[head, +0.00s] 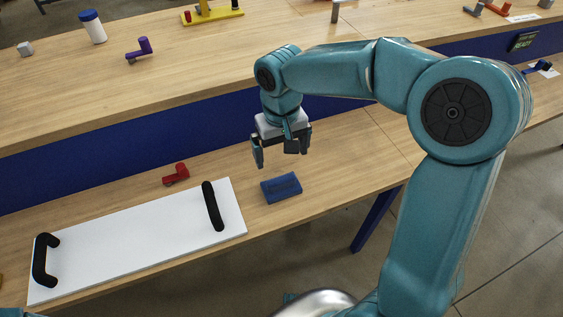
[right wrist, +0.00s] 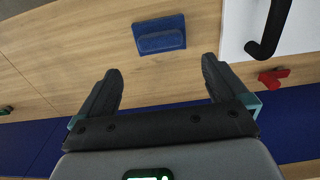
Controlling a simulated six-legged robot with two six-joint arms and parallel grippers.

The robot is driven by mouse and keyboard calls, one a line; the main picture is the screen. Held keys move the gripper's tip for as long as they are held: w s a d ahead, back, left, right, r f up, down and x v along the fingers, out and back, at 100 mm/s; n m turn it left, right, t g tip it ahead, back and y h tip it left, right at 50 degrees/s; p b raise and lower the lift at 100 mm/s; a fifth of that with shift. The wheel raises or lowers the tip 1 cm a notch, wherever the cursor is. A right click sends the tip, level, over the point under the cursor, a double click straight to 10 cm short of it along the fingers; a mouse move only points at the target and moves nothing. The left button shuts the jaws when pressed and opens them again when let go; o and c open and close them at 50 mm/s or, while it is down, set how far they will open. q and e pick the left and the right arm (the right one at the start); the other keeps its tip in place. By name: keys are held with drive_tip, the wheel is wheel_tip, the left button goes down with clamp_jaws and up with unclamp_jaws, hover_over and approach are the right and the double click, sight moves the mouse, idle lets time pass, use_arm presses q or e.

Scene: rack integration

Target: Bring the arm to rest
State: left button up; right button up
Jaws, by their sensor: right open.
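My right gripper (head: 281,150) is raised above the lower bench, pointing down, with its jaws apart and nothing between them. In the right wrist view its two fingers (right wrist: 160,85) stand wide open over bare wood. A blue block (head: 281,187) lies on the bench below and just in front of the gripper, apart from it. The block also shows beyond the fingertips in the right wrist view (right wrist: 159,36). My left gripper is not in view.
A white panel (head: 140,240) with two black handles lies left of the block. A red part (head: 176,174) lies behind it. The upper shelf (head: 180,90) holds a blue-capped bottle (head: 93,27) and a purple part (head: 139,49). Bare bench lies right of the block.

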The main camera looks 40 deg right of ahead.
wheel_tip(320, 180, up, 2)
drive_tip(key=shift+r, duration=0.1)
drive_tip(key=shift+s, duration=0.15)
idle(0.5)
